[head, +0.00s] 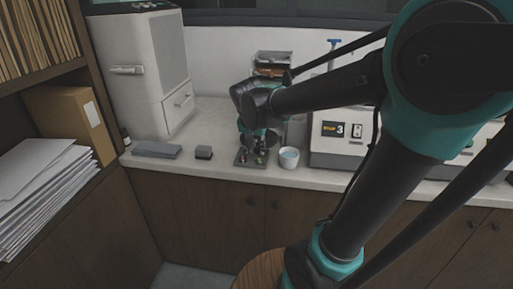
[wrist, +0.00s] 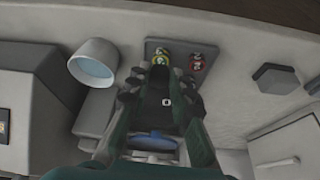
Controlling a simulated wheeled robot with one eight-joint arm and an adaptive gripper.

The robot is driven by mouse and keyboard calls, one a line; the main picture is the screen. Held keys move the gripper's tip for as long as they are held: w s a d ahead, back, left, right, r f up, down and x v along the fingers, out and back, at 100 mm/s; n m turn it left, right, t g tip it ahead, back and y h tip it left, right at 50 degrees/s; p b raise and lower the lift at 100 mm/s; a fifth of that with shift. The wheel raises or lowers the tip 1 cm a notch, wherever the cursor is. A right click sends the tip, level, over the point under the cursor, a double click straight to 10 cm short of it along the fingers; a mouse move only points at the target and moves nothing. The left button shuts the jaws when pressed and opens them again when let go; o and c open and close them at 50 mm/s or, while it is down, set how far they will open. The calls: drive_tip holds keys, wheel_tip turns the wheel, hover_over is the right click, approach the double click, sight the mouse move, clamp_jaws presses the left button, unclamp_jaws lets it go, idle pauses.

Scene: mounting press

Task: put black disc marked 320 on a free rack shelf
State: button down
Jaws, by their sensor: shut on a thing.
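My gripper (wrist: 160,78) points down over a small dark tray (wrist: 152,46) on the counter. I cannot read 320 on either disc. In the head view my gripper (head: 257,143) hides part of the tray (head: 241,162). A rack with shelves (head: 273,58) stands behind my arm, partly hidden; I cannot tell which shelves are free.
A white cup (head: 289,158) stands right of the tray, close to it. The press with a STEP 3 display (head: 333,130) is farther right. A small grey block (head: 204,152), a flat grey slab (head: 157,150) and a tall white cabinet (head: 143,75) are to the left.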

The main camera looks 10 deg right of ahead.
sight(258, 146)
drive_tip(key=shift+w+d+f, duration=0.3)
drive_tip(key=shift+w+f, duration=0.35)
drive_tip(key=shift+w, duration=0.25)
drive_tip(key=shift+w+d+f, duration=0.3)
drive_tip(key=shift+w+f, duration=0.35)
drive_tip(key=shift+w, duration=0.25)
drive_tip(key=shift+w+d, duration=0.6)
drive_tip(key=shift+w, duration=1.3)
drive_tip(key=shift+w+d, duration=0.65)
drive_tip(key=shift+w, duration=1.2)
drive_tip(key=shift+w+d, duration=0.6)
drive_tip(key=shift+w, duration=1.3)
drive_tip(key=shift+w+f, duration=0.1)
drive_tip(key=shift+w, duration=0.1)
drive_tip(key=shift+w+f, duration=0.1)
drive_tip(key=shift+f, duration=0.55)
drive_tip(key=shift+d, duration=0.15)
drive_tip(key=c, duration=1.3)
unclamp_jaws()
